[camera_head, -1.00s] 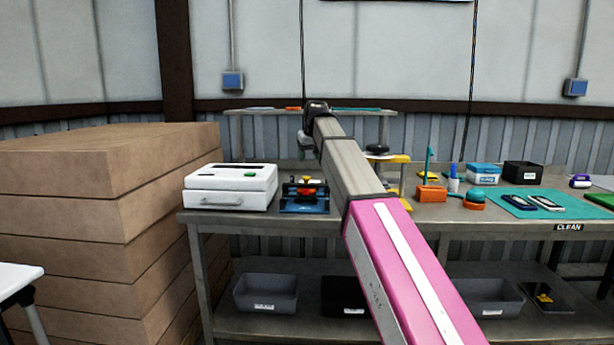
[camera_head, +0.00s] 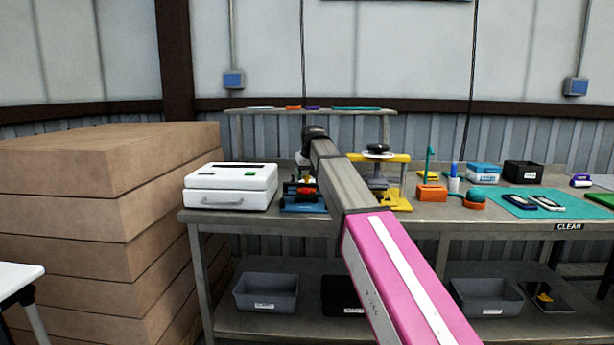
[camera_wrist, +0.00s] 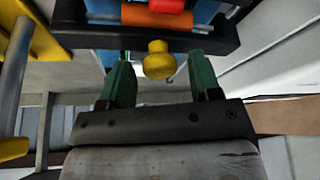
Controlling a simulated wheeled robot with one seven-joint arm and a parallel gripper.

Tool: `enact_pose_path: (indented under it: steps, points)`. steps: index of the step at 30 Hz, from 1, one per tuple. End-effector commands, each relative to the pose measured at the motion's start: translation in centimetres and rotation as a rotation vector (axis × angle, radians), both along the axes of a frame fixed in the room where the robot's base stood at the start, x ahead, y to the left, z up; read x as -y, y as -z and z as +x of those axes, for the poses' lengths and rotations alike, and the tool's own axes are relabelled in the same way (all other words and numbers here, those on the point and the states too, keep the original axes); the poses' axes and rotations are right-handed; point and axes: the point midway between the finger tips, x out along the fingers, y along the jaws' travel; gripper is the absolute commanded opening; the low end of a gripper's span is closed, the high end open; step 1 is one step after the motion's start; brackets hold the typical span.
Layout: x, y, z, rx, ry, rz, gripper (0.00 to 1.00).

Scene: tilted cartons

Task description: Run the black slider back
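A small blue fixture (camera_head: 305,207) with red, orange and black parts stands on the workbench, right of the white case, partly hidden by my arm in the head view. In the wrist view a black bar (camera_wrist: 205,42), which looks like the slider, crosses the top, with an orange part (camera_wrist: 150,17) and a red part above it. A yellow knob (camera_wrist: 158,66) sticks out from the bar's middle. My gripper (camera_wrist: 157,78) has two green fingers spread apart, one on each side of the knob, with gaps visible. In the head view my gripper is hidden.
A white case (camera_head: 230,190) stands left of the fixture. A yellow press-like stand (camera_head: 395,160) with a black knob is close on the right. Stacked cartons (camera_head: 100,200) rise left of the workbench (camera_head: 465,212). A narrow shelf (camera_head: 350,111) runs behind.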

Motion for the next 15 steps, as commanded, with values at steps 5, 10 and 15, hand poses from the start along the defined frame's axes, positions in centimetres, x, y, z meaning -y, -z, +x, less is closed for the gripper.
enact_pose_path:
  steps: [5, 10, 15]
  points:
    - [0.0, 0.0, 0.0, 0.0, 0.0, 0.0, 0.0]
    - [0.0, 0.0, 0.4, 0.0, 0.0, 0.0, 0.0]
    - [0.0, -0.1, 2.7, -0.001, 0.001, 0.0, 0.0]
